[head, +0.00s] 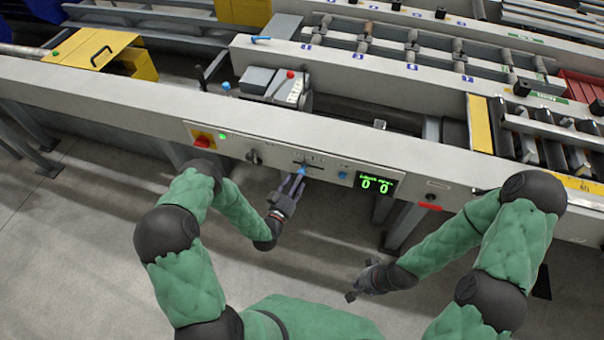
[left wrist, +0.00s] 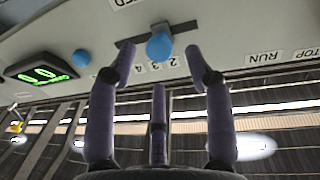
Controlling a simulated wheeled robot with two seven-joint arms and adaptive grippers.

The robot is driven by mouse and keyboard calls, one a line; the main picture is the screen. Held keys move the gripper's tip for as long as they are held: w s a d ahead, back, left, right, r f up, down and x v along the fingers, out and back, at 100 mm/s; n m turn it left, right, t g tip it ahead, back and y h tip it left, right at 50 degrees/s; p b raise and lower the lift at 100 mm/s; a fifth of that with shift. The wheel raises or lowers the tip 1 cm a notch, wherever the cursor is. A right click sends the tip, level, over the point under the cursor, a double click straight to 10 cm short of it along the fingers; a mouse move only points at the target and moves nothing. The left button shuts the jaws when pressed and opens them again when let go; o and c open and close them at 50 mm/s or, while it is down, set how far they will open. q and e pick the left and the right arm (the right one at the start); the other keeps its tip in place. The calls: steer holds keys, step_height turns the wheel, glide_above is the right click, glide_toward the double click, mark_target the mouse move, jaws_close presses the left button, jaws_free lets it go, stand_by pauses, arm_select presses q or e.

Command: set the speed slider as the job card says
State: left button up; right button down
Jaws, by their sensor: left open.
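The speed slider's blue knob (head: 301,171) stands on the front panel of the runout table, above my left gripper (head: 292,184). In the left wrist view the knob (left wrist: 159,46) sits between the spread fingertips of my left gripper (left wrist: 160,62), which is open, with a gap on both sides. Its dark slot and printed numbers, among them 2, 3 and 4, show beside the knob; the exact setting is hard to read. My right gripper (head: 364,282) hangs low, away from the panel; its fingers are too small to judge. I cannot make out a readable job card.
A green display (head: 375,184) on the panel shows two zeros. Another blue knob (head: 343,175) is between slider and display. A dark selector (head: 253,156) and a red switch on yellow (head: 203,140) are to the left. The floor below the panel is clear.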

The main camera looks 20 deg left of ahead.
mark_target(303, 170)
arm_select(q)
steer(key=shift+w+d+b, duration=0.25)
steer(key=shift+w, duration=1.05)
steer(key=shift+w+d+b, duration=0.2)
steer(key=shift+w, duration=1.05)
jaws_close()
